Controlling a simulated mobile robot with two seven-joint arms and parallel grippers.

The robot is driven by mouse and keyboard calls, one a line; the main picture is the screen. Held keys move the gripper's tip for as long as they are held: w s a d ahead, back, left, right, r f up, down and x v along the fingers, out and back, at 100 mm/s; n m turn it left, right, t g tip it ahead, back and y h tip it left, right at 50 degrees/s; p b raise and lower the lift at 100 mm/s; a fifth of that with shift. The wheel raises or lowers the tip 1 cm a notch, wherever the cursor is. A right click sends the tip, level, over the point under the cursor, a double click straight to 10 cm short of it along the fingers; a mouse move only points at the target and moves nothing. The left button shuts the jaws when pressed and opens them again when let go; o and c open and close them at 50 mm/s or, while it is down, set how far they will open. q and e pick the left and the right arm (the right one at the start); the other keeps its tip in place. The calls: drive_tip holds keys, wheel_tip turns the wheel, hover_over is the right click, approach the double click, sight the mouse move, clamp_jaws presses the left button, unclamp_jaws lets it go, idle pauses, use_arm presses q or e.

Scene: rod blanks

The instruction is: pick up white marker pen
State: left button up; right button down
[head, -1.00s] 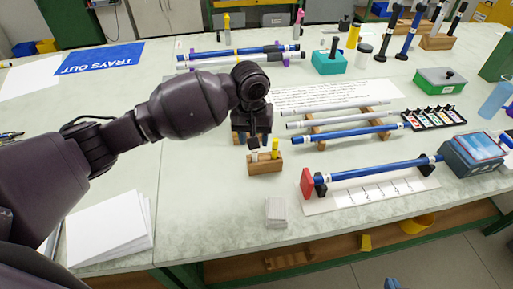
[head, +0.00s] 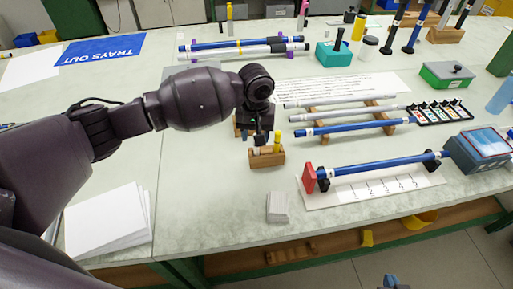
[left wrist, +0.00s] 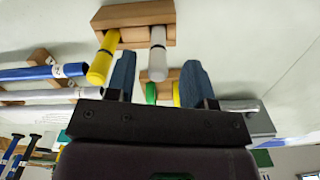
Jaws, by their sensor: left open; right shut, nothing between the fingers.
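The white marker pen (left wrist: 158,55) stands in a wooden block (left wrist: 135,14), beside a yellow pen (left wrist: 103,58), in the left wrist view. My left gripper (left wrist: 160,80) is open, its blue fingers pointing towards the block, with the white pen showing in the gap between them; I cannot tell whether they touch it. In the head view the wooden block (head: 267,157) is near the table's front, with the yellow pen (head: 277,142) upright. My left gripper (head: 259,136) is over its left part and mostly hides the white pen. My right gripper (head: 390,281) is shut and empty at the bottom edge.
A second wooden block with green (left wrist: 150,92) and yellow pens is behind my left fingers. Blue and grey rods (head: 345,128) lie on supports to the right. A paper stack (head: 108,222) lies at front left.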

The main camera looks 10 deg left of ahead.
sight(256, 149)
use_arm(q)
wheel_tip(256, 149, down, 4)
drive_tip(key=shift+d+f+b, duration=0.1)
drive_tip(key=shift+b, duration=0.25)
clamp_jaws()
